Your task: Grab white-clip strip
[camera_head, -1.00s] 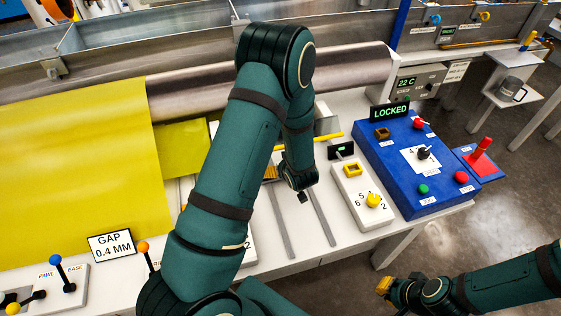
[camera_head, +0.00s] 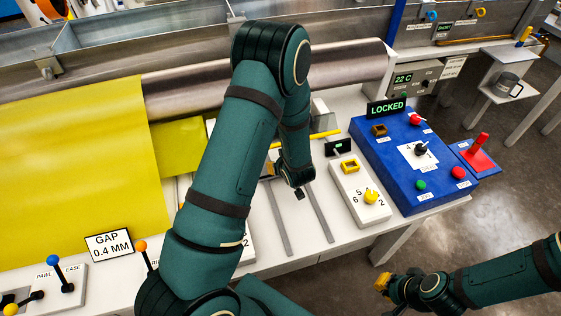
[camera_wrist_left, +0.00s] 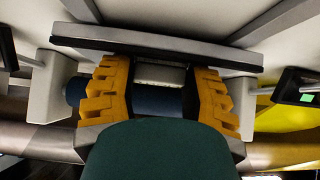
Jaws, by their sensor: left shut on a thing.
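My left gripper (camera_wrist_left: 158,92) shows its two orange ribbed fingers in the left wrist view. They are closed on a small pale block (camera_wrist_left: 160,75) between them, which looks like part of the white-clip strip. A long dark bar (camera_wrist_left: 155,50) crosses just beyond the fingertips, and I cannot tell how it joins the block.
A blue control box (camera_head: 405,180) with a "LOCKED" display and a white panel with a yellow knob (camera_head: 360,193) stand right of my left arm. A yellow sheet (camera_head: 70,170) hangs at the left. Two grey rails (camera_head: 318,212) run along the white table.

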